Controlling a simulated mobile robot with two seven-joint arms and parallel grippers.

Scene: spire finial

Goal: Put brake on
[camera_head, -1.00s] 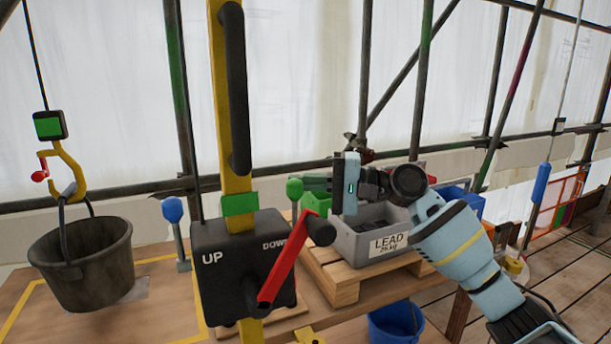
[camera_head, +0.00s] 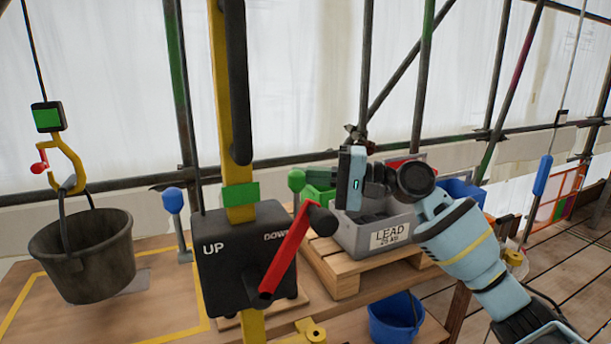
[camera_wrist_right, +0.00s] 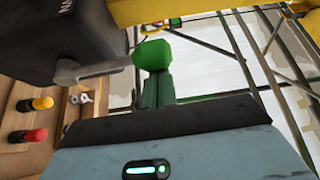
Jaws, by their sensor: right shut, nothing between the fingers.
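The black winch box (camera_head: 240,262) marked UP and DOWN sits on a yellow post. A red crank (camera_head: 286,255) is on its front. A lever with a green knob (camera_head: 296,181) stands at its right rear; a blue-knobbed lever (camera_head: 173,200) stands to the left. No label shows which one is the brake. My right gripper (camera_head: 314,174) is shut and empty, its green fingers close to the green knob. In the right wrist view, the green knob (camera_wrist_right: 152,54) on its grey stem overlaps the fingertips (camera_wrist_right: 158,86); I cannot tell whether they touch. My left gripper is out of view.
A black bucket (camera_head: 84,252) hangs from a yellow hook (camera_head: 66,165) at the left. A grey LEAD crate (camera_head: 360,238) stands on a wooden pallet (camera_head: 338,280) just below my right gripper. A blue bucket (camera_head: 393,320) is lower down. Scaffold poles stand behind.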

